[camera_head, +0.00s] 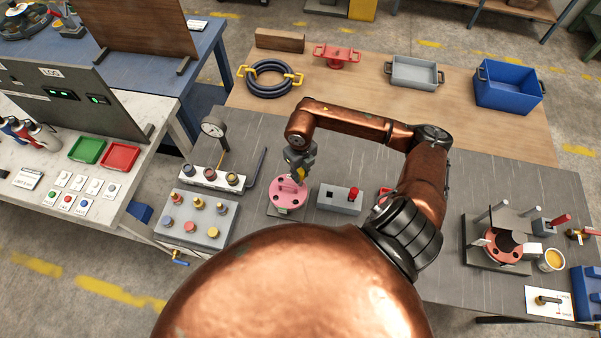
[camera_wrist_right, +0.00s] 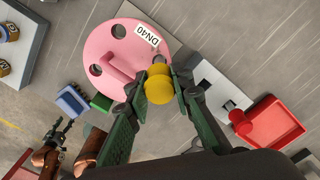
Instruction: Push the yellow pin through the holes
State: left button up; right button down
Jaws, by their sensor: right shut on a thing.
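My right gripper (camera_head: 299,172) is over the right part of the pink flanged spool (camera_head: 284,197) on the grey table. In the wrist view its green fingers (camera_wrist_right: 158,92) are shut on the yellow pin (camera_wrist_right: 158,84), whose round head faces the camera. The pink flange (camera_wrist_right: 118,62), marked DN40, has open holes at its left and top. The pin's head is at the flange's edge, beside a partly visible hole; the shank's tip is hidden, so I cannot tell whether it is in the hole. A small dark gripper, apparently my left (camera_wrist_right: 58,132), shows at lower left; its jaws are unclear.
A grey block with a red knob (camera_head: 340,199) stands just right of the spool. A grey tray of knobbed pins (camera_head: 196,222) and a gauge rack (camera_head: 212,177) stand to the left. A blue bin (camera_head: 508,88) is at the back right. Bare table lies behind the block.

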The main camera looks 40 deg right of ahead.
jog(key=shift+f+b, duration=0.35)
jog(key=shift+f, duration=0.2)
jog(key=c, duration=1.6)
grip_release()
notch_tip(320, 180, up, 12)
